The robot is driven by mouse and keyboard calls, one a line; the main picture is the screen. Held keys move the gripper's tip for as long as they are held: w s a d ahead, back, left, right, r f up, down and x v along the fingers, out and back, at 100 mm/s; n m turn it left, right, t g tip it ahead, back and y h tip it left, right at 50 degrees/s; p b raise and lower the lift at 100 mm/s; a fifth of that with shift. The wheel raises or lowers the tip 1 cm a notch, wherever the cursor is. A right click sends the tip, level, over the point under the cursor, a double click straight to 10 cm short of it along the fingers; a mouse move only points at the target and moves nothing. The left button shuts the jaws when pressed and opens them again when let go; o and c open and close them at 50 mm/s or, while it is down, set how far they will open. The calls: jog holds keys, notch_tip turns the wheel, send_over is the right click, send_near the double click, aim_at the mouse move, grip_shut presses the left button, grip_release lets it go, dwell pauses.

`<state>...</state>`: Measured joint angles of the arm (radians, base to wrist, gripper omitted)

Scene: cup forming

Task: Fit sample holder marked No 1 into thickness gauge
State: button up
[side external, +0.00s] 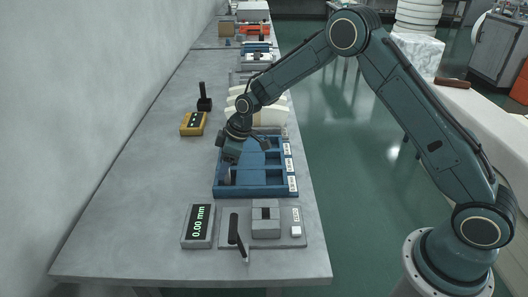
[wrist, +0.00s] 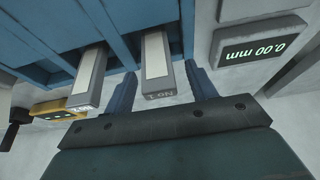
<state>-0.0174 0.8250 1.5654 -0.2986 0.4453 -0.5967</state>
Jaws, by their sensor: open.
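The sample holder marked No 1 (wrist: 156,70) is a grey bar with a pale top strip. It sits in the blue tray (wrist: 40,30), its marked end sticking out toward the wrist camera. My gripper (wrist: 160,78) is open, one finger on either side of this holder, apparently not gripping it. In the side view my gripper (side external: 231,155) is low over the left part of the blue tray (side external: 255,191) and hides part of it. The thickness gauge (side external: 266,219), a grey block on a plate, stands in front of the tray. Its display (side external: 198,222) reads 0.00 mm.
A black lever (side external: 236,232) stands between display and gauge block. A yellow box (side external: 193,123) and black-handled tool (side external: 204,99) are behind left. The left tabletop is clear.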

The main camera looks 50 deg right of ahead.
jog(key=shift+w+a+f, duration=0.1)
jog(key=shift+f, duration=0.1)
dwell(0.4)
jog(key=c, duration=1.1)
jog(key=shift+o, duration=0.2)
notch_tip(320, 180, up, 20)
dwell(0.4)
